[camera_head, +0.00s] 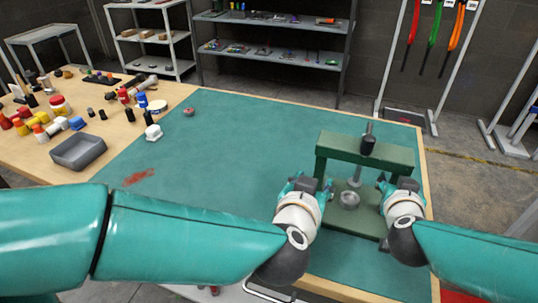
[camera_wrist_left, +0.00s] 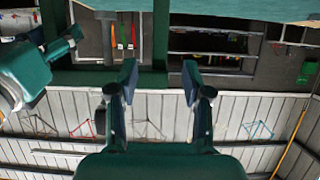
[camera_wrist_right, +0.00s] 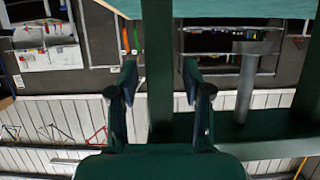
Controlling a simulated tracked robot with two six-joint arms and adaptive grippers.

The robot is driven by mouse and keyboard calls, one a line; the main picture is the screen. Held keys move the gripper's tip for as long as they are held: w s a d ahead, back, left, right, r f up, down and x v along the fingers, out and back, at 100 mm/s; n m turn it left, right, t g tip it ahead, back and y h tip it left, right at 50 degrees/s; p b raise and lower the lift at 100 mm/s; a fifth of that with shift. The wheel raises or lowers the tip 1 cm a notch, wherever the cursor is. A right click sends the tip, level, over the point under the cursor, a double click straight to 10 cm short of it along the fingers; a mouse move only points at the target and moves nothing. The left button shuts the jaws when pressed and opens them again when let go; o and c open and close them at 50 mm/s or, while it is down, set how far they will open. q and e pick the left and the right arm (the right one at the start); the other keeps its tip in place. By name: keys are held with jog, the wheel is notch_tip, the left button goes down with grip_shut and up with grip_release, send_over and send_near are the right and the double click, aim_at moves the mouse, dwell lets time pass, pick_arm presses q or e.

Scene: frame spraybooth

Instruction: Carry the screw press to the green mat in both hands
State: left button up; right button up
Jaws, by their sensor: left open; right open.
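The screw press (camera_head: 365,155) is a dark green frame with two posts, a crossbar, a grey screw with a dark knob and a base. It stands upright at the right of the large teal-green mat (camera_head: 240,140). My left gripper (camera_head: 305,184) is open at the left post; in the left wrist view the post (camera_wrist_left: 160,35) shows between the parted fingers. My right gripper (camera_head: 394,187) is open at the right post; in the right wrist view that post (camera_wrist_right: 157,60) shows between its fingers. Contact cannot be told. My arms hide the near mat.
A grey tray (camera_head: 78,152) stands on the wooden table at left, with several bottles, caps and tools. A white cap-like item (camera_head: 153,132) and a small reddish item (camera_head: 189,111) are on the mat's left part. The mat's middle is clear. A shelf rack (camera_head: 270,50) stands behind.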

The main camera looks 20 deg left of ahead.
jog(key=v, duration=1.2)
